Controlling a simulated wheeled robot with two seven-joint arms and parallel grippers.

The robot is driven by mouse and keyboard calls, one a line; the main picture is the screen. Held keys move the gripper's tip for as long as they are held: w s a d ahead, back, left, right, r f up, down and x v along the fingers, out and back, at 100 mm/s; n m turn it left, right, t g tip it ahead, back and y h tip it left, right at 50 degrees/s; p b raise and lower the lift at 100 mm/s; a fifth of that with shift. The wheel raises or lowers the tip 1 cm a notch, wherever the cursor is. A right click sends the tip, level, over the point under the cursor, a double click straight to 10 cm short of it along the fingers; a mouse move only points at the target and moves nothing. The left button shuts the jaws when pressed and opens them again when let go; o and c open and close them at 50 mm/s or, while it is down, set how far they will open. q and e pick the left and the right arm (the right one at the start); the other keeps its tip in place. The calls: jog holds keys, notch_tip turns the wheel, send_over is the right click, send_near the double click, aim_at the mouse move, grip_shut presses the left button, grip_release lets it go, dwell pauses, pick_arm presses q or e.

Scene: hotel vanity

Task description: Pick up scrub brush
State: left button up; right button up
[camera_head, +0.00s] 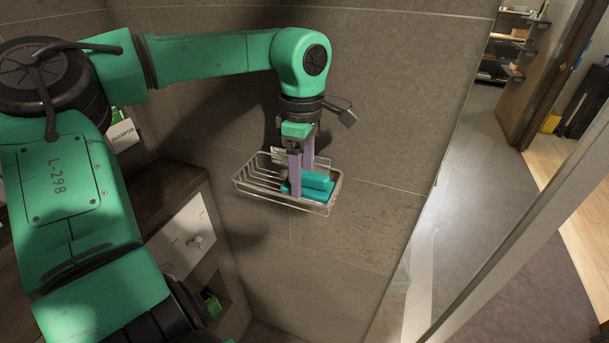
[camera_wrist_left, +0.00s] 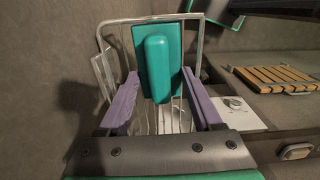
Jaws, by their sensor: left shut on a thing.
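The scrub brush (camera_head: 316,181) is teal, with a flat block and a raised rounded grip. It is in a wire rack (camera_head: 328,210) on the tiled wall. My left gripper (camera_head: 301,180) points down into the rack, and its purple fingers are shut on the brush. In the left wrist view the brush (camera_wrist_left: 157,66) lies between the two fingertips, with the rack's wires (camera_wrist_left: 102,38) around and behind it. I cannot tell whether the brush touches the rack floor. My right gripper is not in view.
A slatted wooden tray (camera_wrist_left: 275,78) shows at right in the wrist view. A pale frame bar (camera_head: 520,245) crosses the right side.

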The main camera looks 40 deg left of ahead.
pick_arm(q)
notch_tip(320, 180, up, 6)
jog(key=shift+s+r+b, duration=0.1)
jog(key=shift+b, duration=0.5)
jog(key=s+d+b, duration=0.3)
jog(key=s, duration=0.6)
jog(key=s+d+b, duration=0.2)
jog(key=s+d, duration=0.1)
jog(key=s, duration=0.6)
jog(key=shift+s+d+r+b, duration=0.2)
jog(key=shift+s+d+b, duration=0.1)
jog(key=shift+s+b, duration=0.1)
jog(key=shift+w, duration=0.1)
